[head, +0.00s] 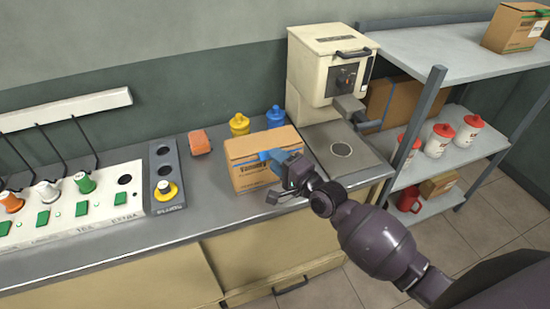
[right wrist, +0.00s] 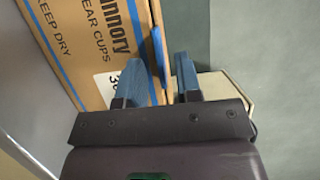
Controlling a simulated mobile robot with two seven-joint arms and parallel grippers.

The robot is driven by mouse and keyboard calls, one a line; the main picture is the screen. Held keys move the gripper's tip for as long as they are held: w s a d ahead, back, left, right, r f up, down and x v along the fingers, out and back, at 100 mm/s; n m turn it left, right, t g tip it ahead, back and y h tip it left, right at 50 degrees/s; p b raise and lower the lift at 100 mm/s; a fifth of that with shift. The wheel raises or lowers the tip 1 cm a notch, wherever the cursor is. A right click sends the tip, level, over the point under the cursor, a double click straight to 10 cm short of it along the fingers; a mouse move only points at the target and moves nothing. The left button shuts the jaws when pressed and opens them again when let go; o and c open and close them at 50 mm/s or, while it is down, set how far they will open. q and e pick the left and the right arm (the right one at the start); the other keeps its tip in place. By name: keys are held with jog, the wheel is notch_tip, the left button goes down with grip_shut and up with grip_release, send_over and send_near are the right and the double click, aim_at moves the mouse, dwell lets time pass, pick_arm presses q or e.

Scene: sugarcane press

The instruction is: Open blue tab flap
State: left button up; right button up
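A cardboard box (head: 250,182) with blue stripes and dark print stands on the counter. In the right wrist view, its printed face (right wrist: 105,50) fills the upper left, and a blue tab (right wrist: 159,52) stands at its edge. My right gripper (right wrist: 160,66) is open, with its blue fingers apart and the tab between their tips. I cannot tell whether either finger touches it. In the head view, my right gripper (head: 270,157) is at the box's right part and hides some of its front; the tab cannot be told from the blue fingers. My left gripper is not in view.
A yellow bottle (head: 239,125) and a blue bottle (head: 276,117) stand behind the box. A cream press machine (head: 318,75) is to the right. Shelves (head: 440,55) stand far right.

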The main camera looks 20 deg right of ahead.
jog(key=shift+w+a, duration=0.3)
jog(key=shift+w, duration=0.25)
jog(key=shift+c, duration=0.5)
grip_shut()
